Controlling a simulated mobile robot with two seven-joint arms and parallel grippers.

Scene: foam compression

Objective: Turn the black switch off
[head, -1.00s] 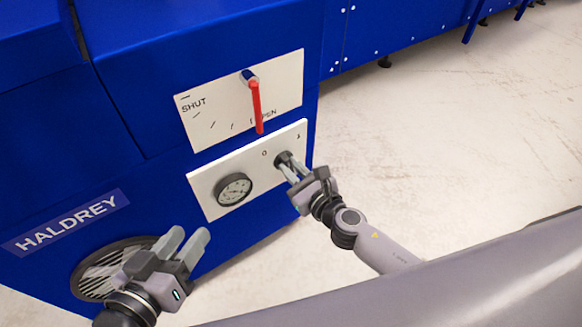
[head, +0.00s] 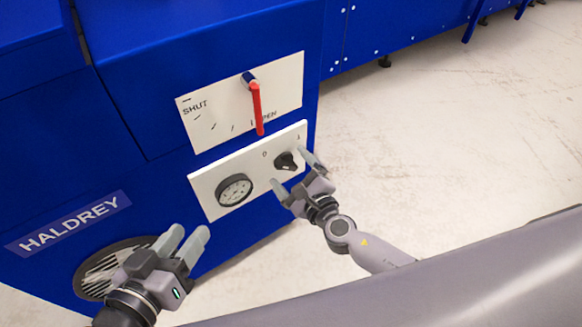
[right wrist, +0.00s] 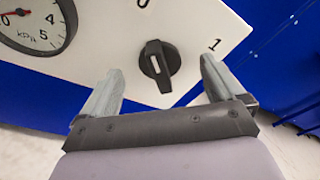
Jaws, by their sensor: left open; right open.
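The black switch (head: 286,161) is a round knob with a raised bar, on the right part of the white lower panel (head: 208,190). In the right wrist view the switch (right wrist: 158,65) shows with its bar lying roughly along the line to the "0" mark; the "1" mark is to its right. My right gripper (head: 293,171) is open and empty, just in front of the switch. Its fingers (right wrist: 160,80) spread to either side of the knob in the wrist view, apart from it. My left gripper (head: 187,236) is open and empty, low at the left.
A round pressure gauge (head: 234,190) sits left of the switch on the same panel. Above is a red lever (head: 257,108) on a SHUT–OPEN plate (head: 212,107), pointing near OPEN. A round grille (head: 96,272) is behind my left gripper. Clear floor lies to the right.

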